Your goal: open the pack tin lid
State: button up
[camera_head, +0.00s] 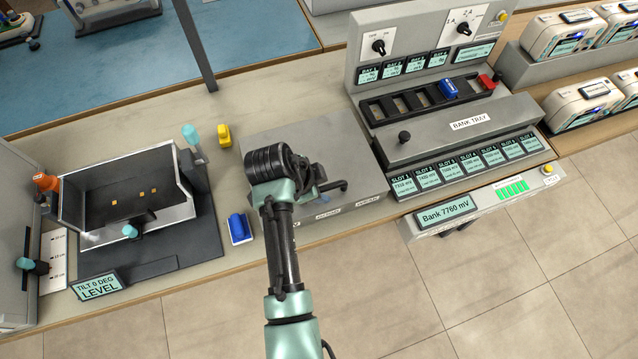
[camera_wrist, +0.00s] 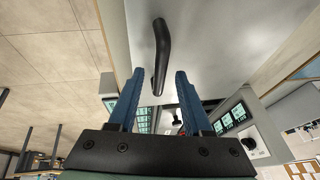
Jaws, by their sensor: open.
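The grey box (camera_head: 350,135), which looks like the pack tin, sits on the bench with a flat, level top. A black bar handle (camera_head: 337,186) shows near its front edge. In the wrist view, the black handle (camera_wrist: 160,50) stands out from the grey surface (camera_wrist: 215,35), ahead of and partly between my blue fingertips. My gripper (camera_head: 320,197) is over the front part of the box, fingers apart and empty; it also shows in the wrist view (camera_wrist: 156,75). I cannot tell whether a finger touches the handle. My arm hides part of the box and its front labels.
A blue block (camera_head: 239,228) and a yellow block (camera_head: 224,135) lie left of the box. An open dark tilt tray (camera_head: 75,200) stands further left. The bank tray console (camera_head: 440,135) rises close on the right. Open floor lies in front.

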grip_shut()
dwell(1.3)
